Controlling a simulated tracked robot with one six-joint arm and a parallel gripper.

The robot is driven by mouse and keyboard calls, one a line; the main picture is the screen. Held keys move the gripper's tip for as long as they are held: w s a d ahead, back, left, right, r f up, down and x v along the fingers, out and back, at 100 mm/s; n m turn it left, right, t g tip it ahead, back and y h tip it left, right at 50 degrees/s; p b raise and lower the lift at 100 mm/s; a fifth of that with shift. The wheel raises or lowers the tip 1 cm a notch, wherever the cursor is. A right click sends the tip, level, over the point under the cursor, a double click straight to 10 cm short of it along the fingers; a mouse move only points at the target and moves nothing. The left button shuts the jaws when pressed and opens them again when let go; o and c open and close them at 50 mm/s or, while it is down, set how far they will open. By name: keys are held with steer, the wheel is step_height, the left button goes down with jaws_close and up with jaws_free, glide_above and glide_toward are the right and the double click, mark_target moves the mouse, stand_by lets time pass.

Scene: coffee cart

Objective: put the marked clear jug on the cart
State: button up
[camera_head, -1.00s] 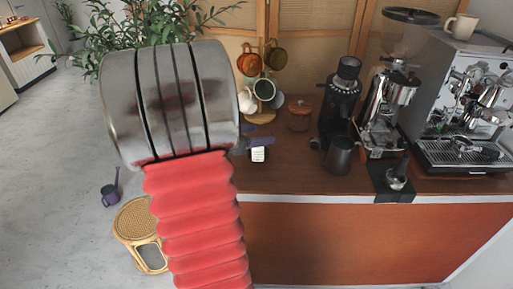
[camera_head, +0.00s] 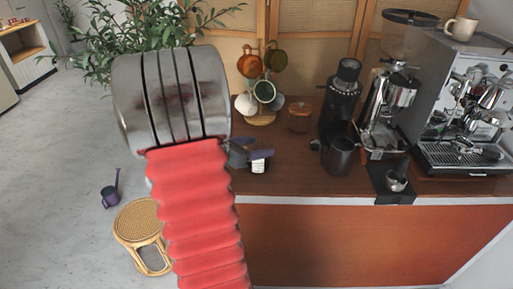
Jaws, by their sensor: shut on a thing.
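My gripper (camera_head: 251,157) is over the left end of the brown cart top (camera_head: 300,177), partly hidden by my own arm. Its dark fingers are shut on the marked clear jug (camera_head: 258,167). Only a small part of the jug with a white label shows, just below the fingers. Most of its outline is hidden or too small to make out. I cannot tell whether its base touches the cart top.
A mug tree (camera_head: 262,100) with several cups and a lidded jar (camera_head: 300,116) stand behind. A black grinder (camera_head: 342,105), dark pitcher (camera_head: 340,157) and espresso machine (camera_head: 465,105) fill the right. A rattan stool (camera_head: 138,219) and purple watering can (camera_head: 110,194) are on the floor.

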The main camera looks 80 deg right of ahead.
steer(key=o, duration=1.5)
steer(key=shift+w+a+r, duration=0.3)
steer(key=shift+w+a, duration=0.05)
steer(key=shift+a, duration=0.1)
steer(key=v, duration=1)
steer(key=shift+w+a+r, duration=0.15)
steer(key=shift+w+a, duration=0.05)
steer(key=shift+a, duration=0.1)
